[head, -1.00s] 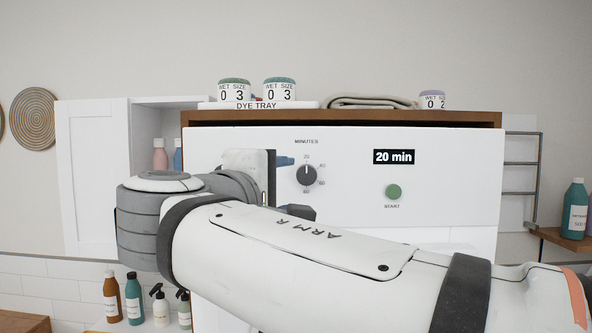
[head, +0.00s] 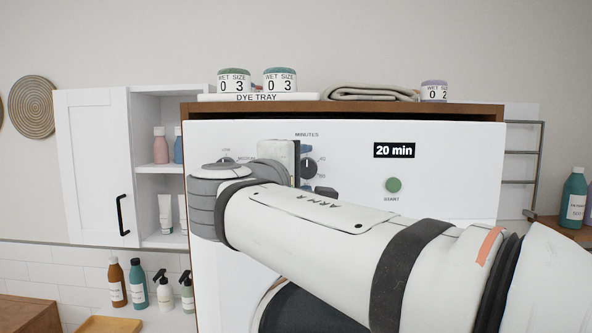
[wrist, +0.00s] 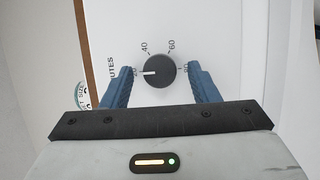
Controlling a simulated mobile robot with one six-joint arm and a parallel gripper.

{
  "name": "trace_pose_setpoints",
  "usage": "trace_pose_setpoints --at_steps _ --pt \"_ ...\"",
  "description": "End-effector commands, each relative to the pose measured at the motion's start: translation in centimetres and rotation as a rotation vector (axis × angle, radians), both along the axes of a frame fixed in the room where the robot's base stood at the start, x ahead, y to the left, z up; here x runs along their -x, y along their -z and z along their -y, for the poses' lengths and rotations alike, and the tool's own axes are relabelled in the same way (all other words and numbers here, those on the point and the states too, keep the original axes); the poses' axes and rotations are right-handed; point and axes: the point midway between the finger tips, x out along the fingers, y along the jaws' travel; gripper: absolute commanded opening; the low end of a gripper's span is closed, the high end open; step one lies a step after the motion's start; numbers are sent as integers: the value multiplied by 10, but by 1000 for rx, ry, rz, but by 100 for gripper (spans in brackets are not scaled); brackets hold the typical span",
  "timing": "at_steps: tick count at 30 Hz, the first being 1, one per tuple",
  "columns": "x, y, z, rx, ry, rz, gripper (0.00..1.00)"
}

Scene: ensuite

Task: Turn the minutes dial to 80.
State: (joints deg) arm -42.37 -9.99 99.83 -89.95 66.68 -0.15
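The dark round minutes dial (head: 309,168) is on the white front panel. In the wrist view the dial (wrist: 160,71) has its white mark pointing left at 20, with 40, 60 and 80 around it. The display (head: 394,150) reads "20 min". My gripper (wrist: 161,80) is open, with one blue finger on each side of the dial. Gaps show between the fingers and the dial in the wrist view. In the head view my gripper (head: 314,170) partly covers the dial and its numbers.
A green start button (head: 393,185) is on the panel to the right. Another dial (head: 227,161) at the left is partly hidden by my arm. Above are a dye tray (head: 300,97) with two jars, a folded towel (head: 371,92) and another jar (head: 434,92).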

Motion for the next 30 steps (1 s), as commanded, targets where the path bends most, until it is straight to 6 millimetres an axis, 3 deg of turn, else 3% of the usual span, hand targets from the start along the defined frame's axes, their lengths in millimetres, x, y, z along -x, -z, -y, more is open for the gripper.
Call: trace_pose_setpoints --at_steps 16,17,21,30 --pt "0 0 1 0 2 -1 10" --pt "-1 1 -14 1 -2 -2 10" --pt "0 0 -2 -8 1 0 10" --pt "0 2 1 -121 3 5 10"
